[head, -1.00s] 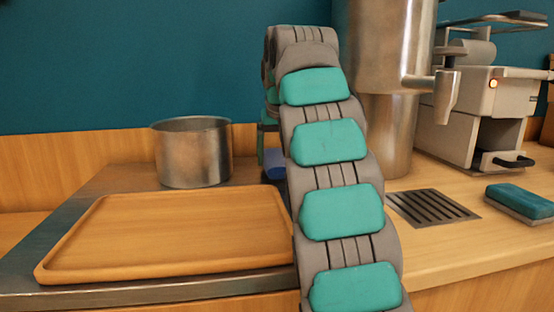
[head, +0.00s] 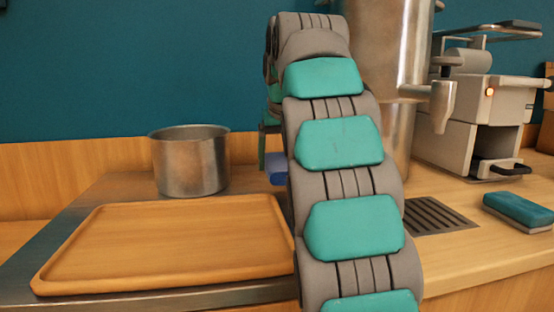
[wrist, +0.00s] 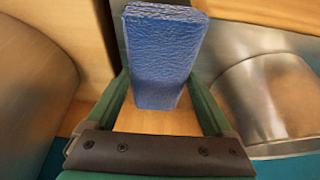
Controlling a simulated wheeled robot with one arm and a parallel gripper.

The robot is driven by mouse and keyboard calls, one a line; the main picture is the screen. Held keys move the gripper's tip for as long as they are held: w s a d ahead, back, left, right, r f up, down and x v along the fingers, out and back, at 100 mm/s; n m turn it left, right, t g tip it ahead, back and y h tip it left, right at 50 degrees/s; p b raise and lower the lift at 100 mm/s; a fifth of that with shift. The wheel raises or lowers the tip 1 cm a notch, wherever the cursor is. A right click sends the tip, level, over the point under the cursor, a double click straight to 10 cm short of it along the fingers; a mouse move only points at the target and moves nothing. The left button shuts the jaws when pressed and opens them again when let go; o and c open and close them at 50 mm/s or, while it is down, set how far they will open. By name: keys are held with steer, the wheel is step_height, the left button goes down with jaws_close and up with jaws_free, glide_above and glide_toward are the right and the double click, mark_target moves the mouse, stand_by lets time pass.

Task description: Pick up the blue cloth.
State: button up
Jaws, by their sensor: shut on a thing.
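The blue cloth (wrist: 162,60) is a thick folded block with a crinkled surface. In the wrist view it sits between the two green fingers of my gripper (wrist: 160,88), which is shut on it. In the head view a small part of the cloth (head: 277,168) shows low beside my gripper (head: 268,145), between the steel pot and my arm. My arm hides most of the cloth and gripper there. I cannot tell whether the cloth touches the counter.
A steel pot (head: 190,162) stands left of the gripper, behind a wooden tray (head: 165,287). A tall steel cylinder (head: 385,45) stands close on the right. Further right are a drain grate (head: 435,214), a teal sponge (head: 518,208) and a machine (head: 490,120).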

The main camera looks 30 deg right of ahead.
steer(key=s+a, duration=0.1)
steer(key=s, duration=0.6)
steer(key=s+a+r+b, duration=0.1)
steer(key=s, duration=0.3)
steer(key=shift+s+a+r, duration=0.1)
steer(key=shift+s+a, duration=0.15)
steer(key=shift+a, duration=0.1)
steer(key=o, duration=0.8)
steer(key=c, duration=0.6)
